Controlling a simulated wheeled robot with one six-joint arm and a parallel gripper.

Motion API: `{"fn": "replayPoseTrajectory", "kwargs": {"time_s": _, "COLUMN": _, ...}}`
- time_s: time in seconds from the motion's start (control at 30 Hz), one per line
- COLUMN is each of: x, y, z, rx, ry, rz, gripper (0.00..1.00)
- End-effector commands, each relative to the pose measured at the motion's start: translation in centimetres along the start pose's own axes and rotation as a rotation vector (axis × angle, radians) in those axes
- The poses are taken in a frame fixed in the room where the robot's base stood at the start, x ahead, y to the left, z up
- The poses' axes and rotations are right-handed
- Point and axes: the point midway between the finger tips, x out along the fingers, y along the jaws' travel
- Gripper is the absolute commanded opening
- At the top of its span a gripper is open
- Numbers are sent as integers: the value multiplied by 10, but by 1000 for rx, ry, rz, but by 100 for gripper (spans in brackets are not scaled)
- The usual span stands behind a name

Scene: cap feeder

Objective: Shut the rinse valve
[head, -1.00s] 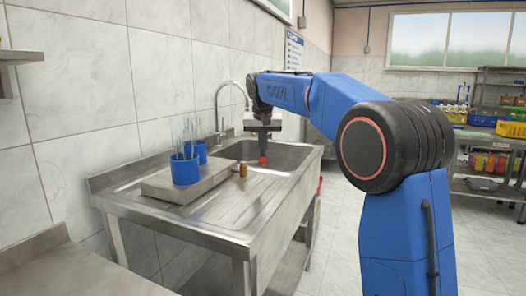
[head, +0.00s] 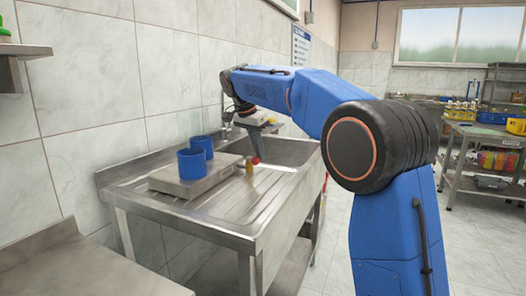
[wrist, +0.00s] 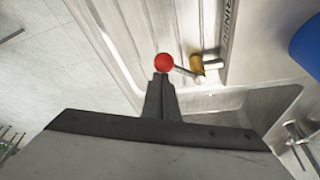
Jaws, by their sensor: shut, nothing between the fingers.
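The rinse valve has a small brass body (head: 249,167) at the front of the low steel block on the sink unit. Its lever ends in a red ball knob (head: 256,160). In the wrist view, the thin lever runs from the brass body (wrist: 197,64) left to the red knob (wrist: 163,62). My gripper (wrist: 160,80) is shut and empty. Its dark fingertips are right at the red knob, touching or nearly so; I cannot tell which. In the head view, my gripper (head: 256,150) is tilted just above the knob.
Two blue cups (head: 192,163) stand on the steel block (head: 205,179), left of the valve, with no jets showing. The sink basin (head: 285,150) lies behind and right. A tap stands partly hidden behind my arm. A steel counter (head: 75,265) is at front left.

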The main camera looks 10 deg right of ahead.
Motion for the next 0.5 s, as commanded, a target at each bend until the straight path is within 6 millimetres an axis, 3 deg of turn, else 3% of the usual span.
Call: {"fn": "replayPoseTrajectory", "kwargs": {"time_s": 0.5, "x": -4, "y": -4, "z": 10, "rx": -3, "ry": -1, "rz": -1, "gripper": 0}}
